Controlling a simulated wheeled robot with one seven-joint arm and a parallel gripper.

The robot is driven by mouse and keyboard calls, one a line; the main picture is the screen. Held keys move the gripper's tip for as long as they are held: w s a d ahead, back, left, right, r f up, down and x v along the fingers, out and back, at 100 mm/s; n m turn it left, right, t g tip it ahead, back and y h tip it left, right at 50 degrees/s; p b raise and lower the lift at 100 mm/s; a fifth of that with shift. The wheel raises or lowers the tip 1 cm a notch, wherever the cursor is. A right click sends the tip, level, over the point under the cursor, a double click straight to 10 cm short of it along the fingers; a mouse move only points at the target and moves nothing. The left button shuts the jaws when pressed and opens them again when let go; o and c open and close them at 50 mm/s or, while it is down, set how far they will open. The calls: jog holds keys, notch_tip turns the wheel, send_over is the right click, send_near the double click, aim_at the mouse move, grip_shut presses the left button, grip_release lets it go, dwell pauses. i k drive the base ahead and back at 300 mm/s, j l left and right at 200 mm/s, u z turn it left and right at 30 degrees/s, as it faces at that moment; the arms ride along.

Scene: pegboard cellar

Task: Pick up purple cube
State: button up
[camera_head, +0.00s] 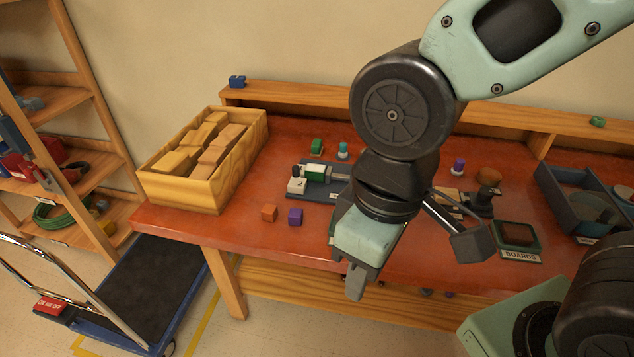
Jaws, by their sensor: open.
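The purple cube (295,216) lies on the red-topped workbench (240,237), near its front edge. An orange cube (269,212) sits just to its left, with a small gap between them. My gripper (356,284) hangs to the right of the purple cube in the picture, in front of the bench edge, apart from the cube and pointing down. It is open and holds nothing that I can see. The inner faces of the fingers are partly hidden. The purple cube is in full view.
A wooden crate of blocks (153,190) stands left on the bench. Behind the cubes is a dark blue-grey fixture (318,192) with a green and white part. A boards tray (518,254) and a dark bin (562,196) lie right. A cart (110,295) stands left on the floor.

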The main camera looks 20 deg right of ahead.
aim_at(295, 215)
jog(key=i+j+z, duration=0.15)
jog(key=j+z, duration=0.2)
jog(key=z, duration=0.15)
jog(key=i+j+z, duration=0.1)
jog(key=j+z, duration=0.7)
jog(key=z, duration=0.15)
